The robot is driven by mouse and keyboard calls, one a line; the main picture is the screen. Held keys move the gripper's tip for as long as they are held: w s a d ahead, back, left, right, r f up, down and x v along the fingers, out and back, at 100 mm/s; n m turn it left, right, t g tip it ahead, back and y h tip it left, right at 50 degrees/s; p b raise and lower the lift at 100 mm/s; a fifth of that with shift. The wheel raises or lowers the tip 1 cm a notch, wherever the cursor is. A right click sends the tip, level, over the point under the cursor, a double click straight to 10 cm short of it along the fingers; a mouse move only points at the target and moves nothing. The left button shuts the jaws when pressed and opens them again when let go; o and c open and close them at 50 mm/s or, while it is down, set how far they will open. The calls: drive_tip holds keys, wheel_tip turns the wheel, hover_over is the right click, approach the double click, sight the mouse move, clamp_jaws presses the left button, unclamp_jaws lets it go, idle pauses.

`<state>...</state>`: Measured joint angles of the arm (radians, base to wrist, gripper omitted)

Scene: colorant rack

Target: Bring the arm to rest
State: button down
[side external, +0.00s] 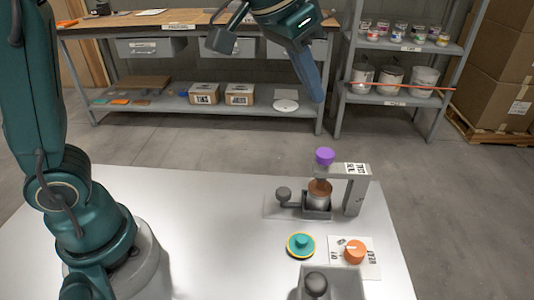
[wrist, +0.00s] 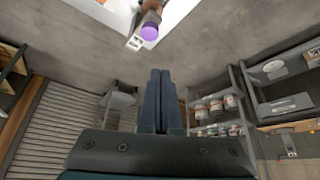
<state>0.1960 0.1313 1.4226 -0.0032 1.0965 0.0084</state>
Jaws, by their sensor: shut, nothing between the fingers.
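My gripper (side external: 316,92) is raised high above the white table (side external: 200,215), its dark blue fingers pressed together and empty. In the wrist view the shut fingers (wrist: 161,80) point out over the grey floor. A fixture with a purple knob (side external: 325,156) stands on the table below the gripper, well apart from it. The purple knob also shows at the top of the wrist view (wrist: 149,33). Under the fixture's arm is a brown-topped container (side external: 319,188) in a grey holder.
A teal round button with a yellow rim (side external: 301,244) and an orange dial (side external: 355,251) sit on the table's front right. Shelves with paint cans (side external: 393,75) and a workbench (side external: 200,28) stand behind.

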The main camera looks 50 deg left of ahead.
drive_tip(key=s+a+n+t, duration=0.1)
drive_tip(key=s+a+n, duration=0.1)
drive_tip(key=s+a, duration=0.5)
drive_tip(key=s+f+y, duration=0.1)
drive_tip(key=s+f, duration=0.6)
drive_tip(key=s, duration=0.3)
drive_tip(key=shift+s+f+g, duration=0.2)
drive_tip(key=shift+f+g, duration=0.2)
